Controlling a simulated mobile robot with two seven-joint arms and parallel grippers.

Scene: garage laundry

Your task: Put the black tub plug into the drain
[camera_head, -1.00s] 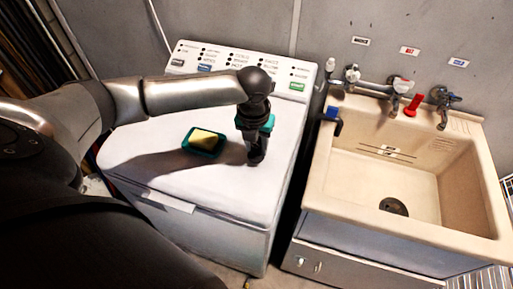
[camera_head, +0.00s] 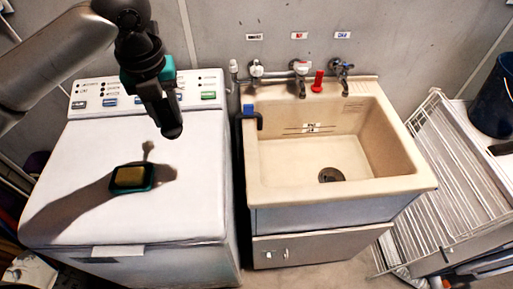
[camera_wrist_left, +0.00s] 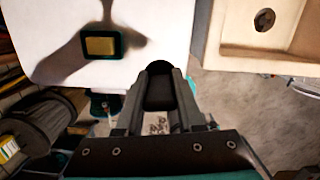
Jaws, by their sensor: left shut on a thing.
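My left gripper (camera_head: 166,112) is shut on the black tub plug (camera_head: 173,132) and holds it up above the white washer's top, clear of it. In the left wrist view the dark plug (camera_wrist_left: 160,92) shows between the two fingers (camera_wrist_left: 159,100), partly hidden by them. The dark round drain (camera_head: 331,175) is in the floor of the beige sink (camera_head: 262,178), right of the washer. The drain also shows in the left wrist view (camera_wrist_left: 264,19), at the upper right. The drain looks uncovered. My right gripper is in neither view.
A teal dish with a yellow sponge (camera_head: 131,178) sits on the washer top (camera_head: 90,215). Taps, a red bottle-like piece (camera_head: 318,81) and a blue-ended spout (camera_head: 250,112) line the sink's rim. A white wire rack (camera_head: 450,200) stands at the right. The basin is otherwise clear.

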